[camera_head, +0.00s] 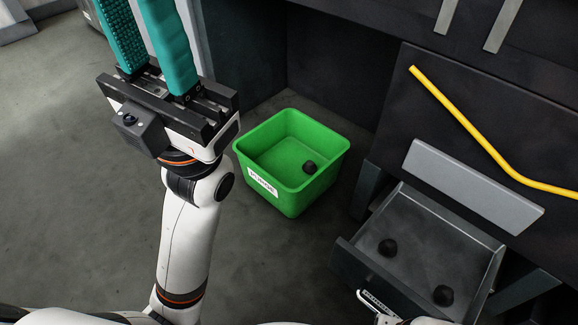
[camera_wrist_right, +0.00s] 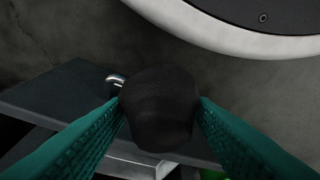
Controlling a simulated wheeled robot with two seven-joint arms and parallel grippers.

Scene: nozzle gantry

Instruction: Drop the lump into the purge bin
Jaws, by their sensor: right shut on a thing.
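In the right wrist view, my right gripper (camera_wrist_right: 160,112) is shut on a dark, rounded lump (camera_wrist_right: 158,108), with one teal finger on each side. In the head view, this gripper and its lump cannot be made out. The green purge bin (camera_head: 253,157) stands on the floor in mid-view, its white label facing front. Another dark lump (camera_head: 309,167) lies inside it. My left gripper (camera_head: 140,22) is at the upper left of the head view, its teal fingers apart with nothing seen between them. Its fingertips are cut off by the frame edge.
An open grey drawer (camera_head: 435,225) right of the bin holds two dark lumps (camera_head: 387,247) (camera_head: 443,295). A yellow tube (camera_head: 470,125) runs across the dark cabinet above it. Dark walls stand behind the bin. The floor (camera_head: 270,255) in front of the bin is clear.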

